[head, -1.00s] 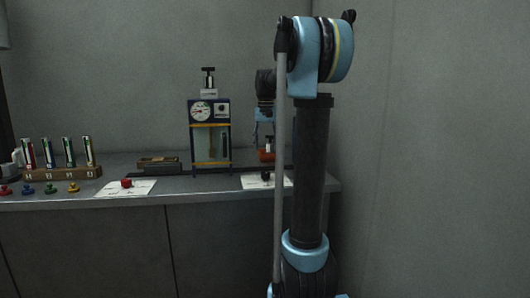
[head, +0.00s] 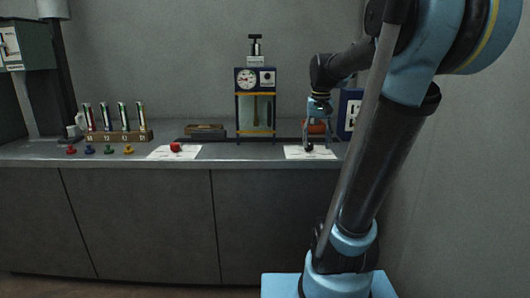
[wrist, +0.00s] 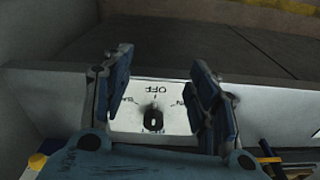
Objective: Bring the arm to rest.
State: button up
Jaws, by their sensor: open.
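My gripper (head: 319,135) is open and empty, pointing down over the right end of the counter in the head view. Its two blue fingers also show spread apart in the wrist view (wrist: 163,75). A small black knob (head: 309,148) sits on a white card below the fingers; in the wrist view the dark knob (wrist: 153,120) shows between them, on a plate (wrist: 180,122) marked OFF. Whether the fingers touch the knob cannot be told. My arm stands at the right of the head view, with its forearm reaching back to the counter.
The grey counter (head: 110,155) holds a gauge device (head: 255,98), a red knob (head: 175,147) on a white card, and a wooden rack (head: 118,137) of several tubes. An orange-red object (head: 314,127) and a dark blue panel (head: 351,112) stand near the gripper. Bare wall lies right.

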jog(key=s+f+n+t, duration=0.1)
jog(key=s+f+n, duration=0.1)
jog(key=s+f, duration=1.7)
jog(key=shift+s+f, duration=0.35)
jog(key=shift+s, duration=0.05)
